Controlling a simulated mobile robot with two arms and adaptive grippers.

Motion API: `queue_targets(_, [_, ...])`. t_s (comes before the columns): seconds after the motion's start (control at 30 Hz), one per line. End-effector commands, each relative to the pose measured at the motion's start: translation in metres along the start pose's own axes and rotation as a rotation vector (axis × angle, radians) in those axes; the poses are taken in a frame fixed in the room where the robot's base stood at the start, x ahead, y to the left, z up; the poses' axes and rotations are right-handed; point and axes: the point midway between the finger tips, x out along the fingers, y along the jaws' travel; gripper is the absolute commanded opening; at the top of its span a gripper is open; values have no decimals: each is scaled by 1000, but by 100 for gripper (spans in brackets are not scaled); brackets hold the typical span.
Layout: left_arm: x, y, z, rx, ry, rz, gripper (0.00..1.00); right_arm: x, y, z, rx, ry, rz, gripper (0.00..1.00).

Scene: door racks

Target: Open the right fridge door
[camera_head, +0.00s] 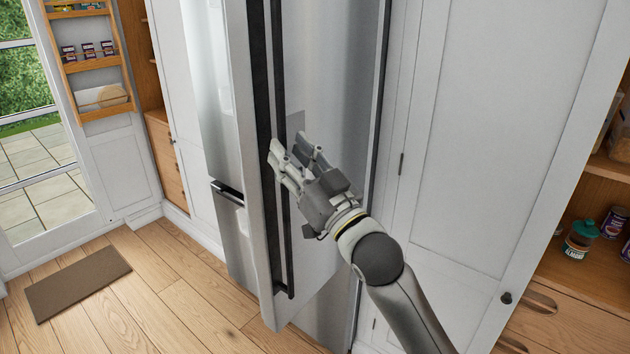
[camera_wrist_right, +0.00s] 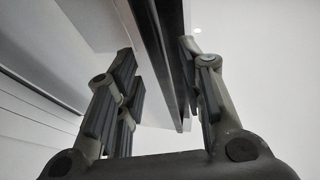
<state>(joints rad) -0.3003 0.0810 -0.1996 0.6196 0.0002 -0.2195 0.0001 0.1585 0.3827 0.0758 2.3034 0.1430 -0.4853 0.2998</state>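The right fridge door (camera_head: 335,60) is a tall grey metal panel in the middle of the head view. Its lower left corner stands out from the fridge body, so it looks ajar. A long dark vertical handle (camera_head: 284,245) runs along its left side. My right gripper (camera_head: 287,150) is at the handle, at about mid-height of the view. In the wrist view its fingers (camera_wrist_right: 160,95) are spread, with a dark bar (camera_wrist_right: 165,50) between them. The right finger is close to the bar; contact is unclear. My left gripper is not in view.
The left fridge part (camera_head: 208,70) has a dark handle lower down. A white cabinet door (camera_head: 480,130) stands to the right, beside shelves with jars (camera_head: 580,240). A brown mat (camera_head: 78,285) lies on the wooden floor, which is otherwise clear at left.

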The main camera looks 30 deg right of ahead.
Motion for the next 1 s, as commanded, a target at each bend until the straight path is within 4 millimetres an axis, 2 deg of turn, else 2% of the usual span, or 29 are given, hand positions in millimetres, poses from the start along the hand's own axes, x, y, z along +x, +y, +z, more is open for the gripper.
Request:
queue_targets(0.2, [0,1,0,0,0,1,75,-40,0,1,-1,-5,1,36])
queue_targets(0.5, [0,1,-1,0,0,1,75,-76,0,1,0,-3,1,36])
queue_targets(0.7, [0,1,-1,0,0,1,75,-85,0,0,0,0,1,36])
queue_targets(1.0, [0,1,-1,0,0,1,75,-86,0,0,0,0,1,36])
